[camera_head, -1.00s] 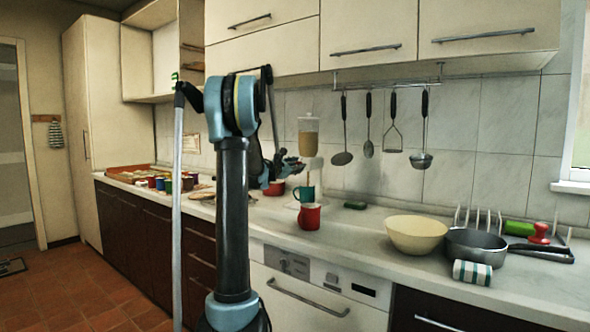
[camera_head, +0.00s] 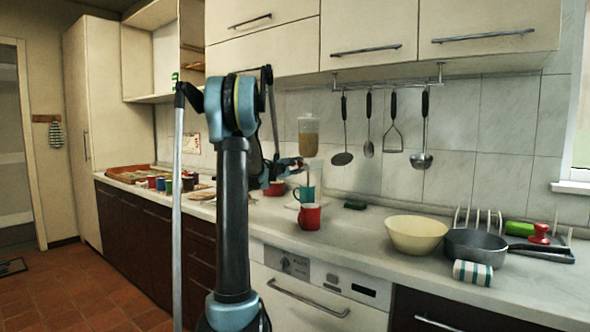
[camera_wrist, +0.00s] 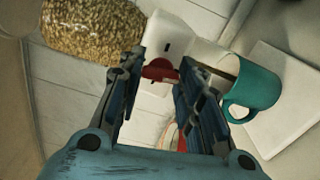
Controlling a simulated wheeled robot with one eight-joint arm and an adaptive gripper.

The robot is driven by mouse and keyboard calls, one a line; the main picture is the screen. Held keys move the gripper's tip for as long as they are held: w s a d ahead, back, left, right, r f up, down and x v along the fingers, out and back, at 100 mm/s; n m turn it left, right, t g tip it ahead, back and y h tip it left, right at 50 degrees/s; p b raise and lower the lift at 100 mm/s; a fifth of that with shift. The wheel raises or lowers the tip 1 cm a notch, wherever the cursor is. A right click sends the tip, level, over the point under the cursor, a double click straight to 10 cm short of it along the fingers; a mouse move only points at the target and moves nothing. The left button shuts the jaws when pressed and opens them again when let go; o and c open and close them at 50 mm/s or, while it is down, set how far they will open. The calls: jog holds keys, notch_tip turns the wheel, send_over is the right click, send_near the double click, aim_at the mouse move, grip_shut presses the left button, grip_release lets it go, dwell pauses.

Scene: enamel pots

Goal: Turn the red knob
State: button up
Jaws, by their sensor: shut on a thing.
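The red knob (camera_wrist: 160,70) shows in the wrist view between my fingertips, on the white front of a dispenser. My gripper (camera_wrist: 161,64) is shut on it, with one finger on each side. In the head view my gripper (camera_head: 291,164) is at the lower part of the dispenser (camera_head: 308,138), which has a clear container of tan grains above. The grains (camera_wrist: 95,28) also show at the top left of the wrist view. The knob's turned angle is hard to tell.
A teal mug (camera_head: 304,195) stands just below the dispenser, and also shows at right in the wrist view (camera_wrist: 257,86). A red mug (camera_head: 310,216) stands in front of it, another (camera_head: 275,188) behind my arm. A cream bowl (camera_head: 416,235) is further right on the counter.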

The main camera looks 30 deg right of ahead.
jog(key=shift+f+m, duration=0.1)
jog(key=shift+m, duration=0.6)
jog(key=o, duration=1.1)
jog(key=shift+c, duration=0.2)
jog(key=shift+a, duration=0.1)
jog(key=v, duration=1.2)
jog(key=shift+f, duration=0.1)
